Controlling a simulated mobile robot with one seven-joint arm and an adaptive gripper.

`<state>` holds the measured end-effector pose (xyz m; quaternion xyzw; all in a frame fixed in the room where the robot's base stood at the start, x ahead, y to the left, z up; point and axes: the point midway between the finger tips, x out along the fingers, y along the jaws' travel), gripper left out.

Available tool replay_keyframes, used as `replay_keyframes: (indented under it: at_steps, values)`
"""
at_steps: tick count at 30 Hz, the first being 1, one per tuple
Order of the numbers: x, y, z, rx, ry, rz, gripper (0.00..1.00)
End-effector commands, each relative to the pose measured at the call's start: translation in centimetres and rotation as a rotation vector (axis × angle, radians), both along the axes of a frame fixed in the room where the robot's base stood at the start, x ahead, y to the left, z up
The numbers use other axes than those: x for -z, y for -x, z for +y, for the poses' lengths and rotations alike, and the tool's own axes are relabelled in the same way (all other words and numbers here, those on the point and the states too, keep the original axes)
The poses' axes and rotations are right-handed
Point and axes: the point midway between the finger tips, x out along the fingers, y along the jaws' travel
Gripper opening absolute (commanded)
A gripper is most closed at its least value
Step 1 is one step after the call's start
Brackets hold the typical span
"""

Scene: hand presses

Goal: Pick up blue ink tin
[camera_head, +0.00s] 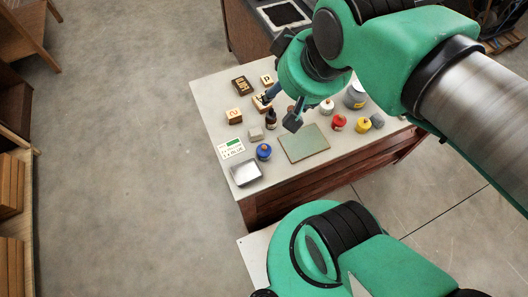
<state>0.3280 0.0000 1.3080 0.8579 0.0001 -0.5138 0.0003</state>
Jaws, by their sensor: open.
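The blue ink tin (264,151) stands on the light tabletop (215,105), near its front left, just behind a small metal tray. It looks like a short round blue tin with a small brownish knob on top. My gripper (281,111) hangs from my green arm above the table, behind and to the right of the blue tin. Its fingers are spread and I see nothing between them. My wrist hides part of the table's back.
A metal tray (246,173) and a printed card (230,148) lie near the blue tin. A green mat (304,144) lies to its right. Red (339,122), yellow (363,125) and white (327,106) tins stand farther right. Wooden blocks (234,116) and a dark bottle (271,119) stand behind.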

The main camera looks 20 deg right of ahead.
Motion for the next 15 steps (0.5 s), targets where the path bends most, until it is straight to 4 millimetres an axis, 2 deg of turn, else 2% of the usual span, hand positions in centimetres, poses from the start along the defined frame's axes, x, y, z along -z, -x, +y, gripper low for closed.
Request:
replay_keyframes:
  at_steps: [8, 11, 15]
  values:
    - [1.6, -1.5, 0.0, -0.041, 0.022, 0.035, 0.52]
    - [3.1, -2.7, -0.1, -0.080, 0.041, 0.066, 0.52]
    - [6.0, -5.0, -0.1, -0.157, 0.074, 0.121, 0.52]
